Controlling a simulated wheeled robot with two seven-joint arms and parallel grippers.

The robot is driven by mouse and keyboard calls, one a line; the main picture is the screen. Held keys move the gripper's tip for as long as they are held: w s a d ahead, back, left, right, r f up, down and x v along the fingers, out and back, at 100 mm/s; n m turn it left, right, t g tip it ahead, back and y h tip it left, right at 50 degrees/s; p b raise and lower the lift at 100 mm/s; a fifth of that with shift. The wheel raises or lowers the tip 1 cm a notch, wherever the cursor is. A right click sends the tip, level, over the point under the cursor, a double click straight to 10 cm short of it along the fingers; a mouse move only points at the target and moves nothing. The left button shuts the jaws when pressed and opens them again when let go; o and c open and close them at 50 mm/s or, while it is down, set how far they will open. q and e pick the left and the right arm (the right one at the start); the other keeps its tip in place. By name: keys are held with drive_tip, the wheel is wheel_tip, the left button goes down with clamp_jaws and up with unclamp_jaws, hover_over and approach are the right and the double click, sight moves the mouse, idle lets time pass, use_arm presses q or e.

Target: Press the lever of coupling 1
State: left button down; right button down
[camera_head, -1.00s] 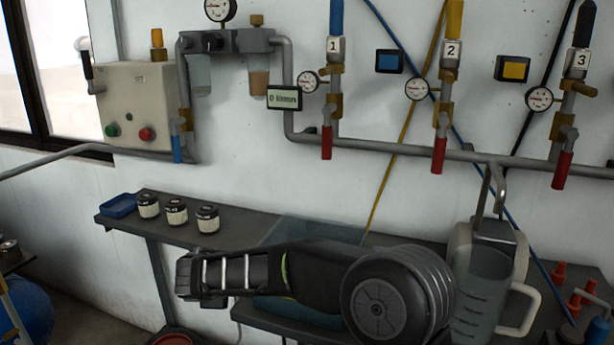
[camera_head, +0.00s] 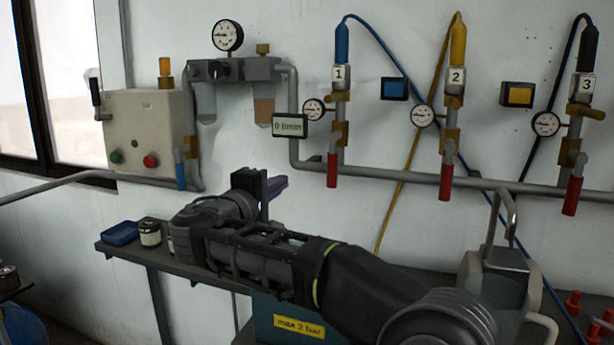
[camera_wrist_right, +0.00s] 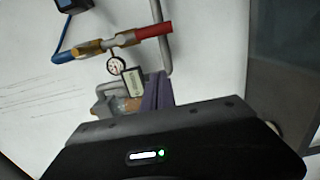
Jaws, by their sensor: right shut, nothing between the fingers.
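Coupling 1 (camera_head: 340,92) hangs on the wall pipe under a blue hose end (camera_head: 342,42) and a white plate marked 1 (camera_head: 340,77). Below it is a red handle (camera_head: 332,170), pointing down. In the right wrist view the blue hose end (camera_wrist_right: 72,54), brass fittings (camera_wrist_right: 88,47) and red handle (camera_wrist_right: 153,31) lie sideways, beyond the fingers. My right gripper (camera_head: 272,187) is shut and empty, its purple fingers (camera_wrist_right: 158,92) left of and below the red handle in the head view, with a visible gap between them. Which part is the coupling's lever is unclear. My left gripper is not in view.
A gauge (camera_head: 315,109) and a display box (camera_head: 290,125) sit just left of coupling 1. Couplings 2 (camera_head: 453,100) and 3 (camera_head: 582,88) stand to the right. A shelf (camera_head: 190,262) runs below, with a blue tray (camera_head: 120,233) and jars.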

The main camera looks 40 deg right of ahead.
sight(332, 161)
drive_tip(key=w+d+p, duration=0.1)
drive_tip(key=w+d, duration=0.1)
drive_tip(key=d, duration=0.9)
drive_tip(key=shift+w+d+p, duration=0.15)
drive_tip(key=shift+w+p, duration=0.1)
drive_tip(key=shift+p, duration=0.1)
